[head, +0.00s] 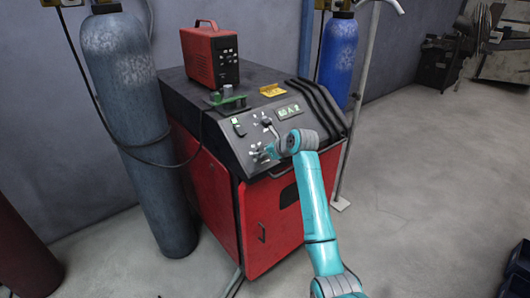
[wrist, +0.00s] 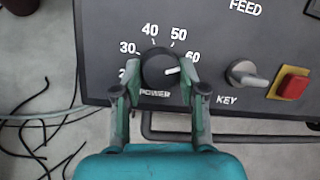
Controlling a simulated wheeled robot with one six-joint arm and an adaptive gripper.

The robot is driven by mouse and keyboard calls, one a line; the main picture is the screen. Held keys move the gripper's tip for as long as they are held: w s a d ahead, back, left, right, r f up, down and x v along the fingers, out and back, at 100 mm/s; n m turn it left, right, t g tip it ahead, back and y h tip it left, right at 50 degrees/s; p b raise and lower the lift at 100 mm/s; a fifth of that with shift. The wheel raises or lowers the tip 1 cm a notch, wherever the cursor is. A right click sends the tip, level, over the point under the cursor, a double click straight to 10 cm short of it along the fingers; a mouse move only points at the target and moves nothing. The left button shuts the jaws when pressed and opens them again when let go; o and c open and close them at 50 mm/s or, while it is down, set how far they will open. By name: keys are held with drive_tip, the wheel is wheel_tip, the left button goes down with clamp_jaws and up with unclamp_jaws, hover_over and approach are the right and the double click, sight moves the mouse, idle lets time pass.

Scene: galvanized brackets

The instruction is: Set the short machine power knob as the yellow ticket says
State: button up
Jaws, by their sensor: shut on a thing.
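The short machine (head: 268,222) is a red cabinet with a sloped black panel, in the middle of the head view. A yellow ticket (head: 273,90) lies on its top near the panel; its writing is too small to read. In the wrist view the black power knob (wrist: 158,64) sits between the two fingers of my gripper (wrist: 160,72), which is shut on it. The knob's white pointer points right, slightly below the 60 mark. Marks 30, 40, 50 and 60 show; a lower mark is partly hidden by the left finger. In the head view my gripper (head: 271,152) hides the knob.
A grey key switch (wrist: 247,74) and a red button on a yellow base (wrist: 293,83) are right of the knob. A small red unit (head: 210,54) stands on the cabinet. A grey cylinder (head: 130,110) and a blue cylinder (head: 338,60) flank it. Floor at right is clear.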

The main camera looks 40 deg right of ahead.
drive_tip(key=shift+f, duration=0.1)
drive_tip(key=o, duration=1.1)
drive_tip(key=shift+o, duration=0.2)
drive_tip(key=v, duration=1.2)
